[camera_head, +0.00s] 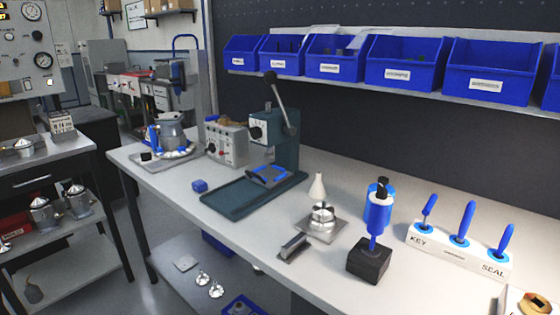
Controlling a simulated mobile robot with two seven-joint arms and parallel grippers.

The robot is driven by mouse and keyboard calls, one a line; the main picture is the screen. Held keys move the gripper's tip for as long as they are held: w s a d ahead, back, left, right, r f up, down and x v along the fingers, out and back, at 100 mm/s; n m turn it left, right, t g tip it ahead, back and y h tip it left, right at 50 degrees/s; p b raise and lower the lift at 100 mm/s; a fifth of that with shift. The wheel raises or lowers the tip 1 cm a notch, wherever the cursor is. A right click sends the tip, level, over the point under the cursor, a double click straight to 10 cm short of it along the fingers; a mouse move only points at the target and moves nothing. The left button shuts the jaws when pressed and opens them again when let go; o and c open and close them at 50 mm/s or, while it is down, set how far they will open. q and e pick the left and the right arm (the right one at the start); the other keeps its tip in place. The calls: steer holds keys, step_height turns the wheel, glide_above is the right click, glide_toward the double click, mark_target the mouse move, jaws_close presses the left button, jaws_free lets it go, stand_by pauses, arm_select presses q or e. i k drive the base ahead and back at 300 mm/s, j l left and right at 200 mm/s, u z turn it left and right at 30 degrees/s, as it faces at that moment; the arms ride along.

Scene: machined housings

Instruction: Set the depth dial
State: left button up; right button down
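A dark teal bench press (283,145) with a long black-knobbed lever (278,98) stands on the white workbench. On the left face of its head is a white plate with a small dark knob (257,132), which looks like a dial; its markings are too small to read. A blue U-shaped piece (268,174) sits on the press base (235,198). Left of the press, a grey control box (227,142) carries several small knobs, also unreadable. Neither of my grippers is in view.
A blue tool on a black block (369,262), a metal part with a white cone (320,215) and a rack of blue-handled tools (460,248) stand to the right. A small blue block (199,186) lies left of the press. Blue bins (405,62) hang above.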

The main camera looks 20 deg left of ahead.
mark_target(256, 132)
steer(key=j+u, duration=0.3)
steer(key=j, duration=0.55)
steer(key=j+u, duration=0.3)
steer(key=j, duration=0.55)
steer(key=i+j+u, duration=0.1)
steer(key=j+u, duration=0.2)
steer(key=j, duration=0.5)
